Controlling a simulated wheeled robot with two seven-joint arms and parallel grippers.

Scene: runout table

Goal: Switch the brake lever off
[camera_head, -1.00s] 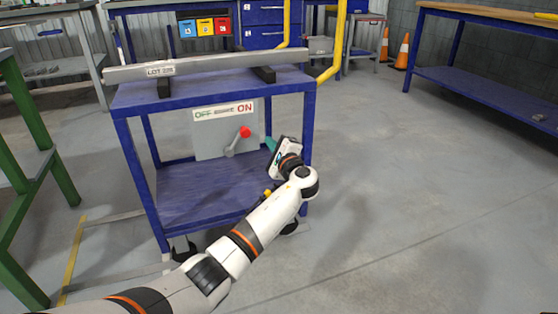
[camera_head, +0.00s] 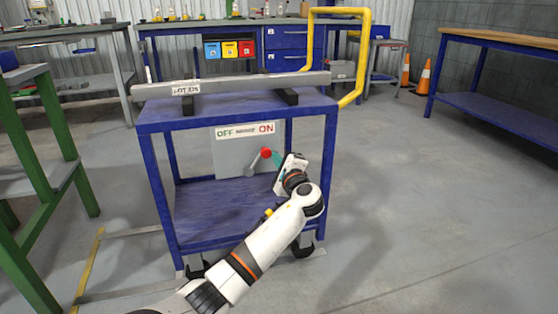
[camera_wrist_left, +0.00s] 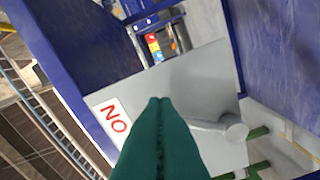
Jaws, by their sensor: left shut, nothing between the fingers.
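The brake lever (camera_head: 257,162) is a short grey arm with a red knob, on a grey panel (camera_head: 229,158) of the blue cart. It leans up and right, toward the ON end of the OFF/BRAKE/ON sign (camera_head: 245,131). My left gripper (camera_head: 278,158) has green fingers, shut and empty, just right of the red knob; touching or not, I cannot tell. In the left wrist view the shut fingers (camera_wrist_left: 160,104) point at the panel and hide the knob; the lever's grey arm (camera_wrist_left: 207,125) and round pivot show right of them. My right gripper is not in view.
A long grey bar (camera_head: 240,84) lies on supports on the cart's top. The cart's blue right front leg (camera_head: 330,180) stands close to my left wrist. A green frame (camera_head: 50,125) stands at left. The floor right of the cart is clear.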

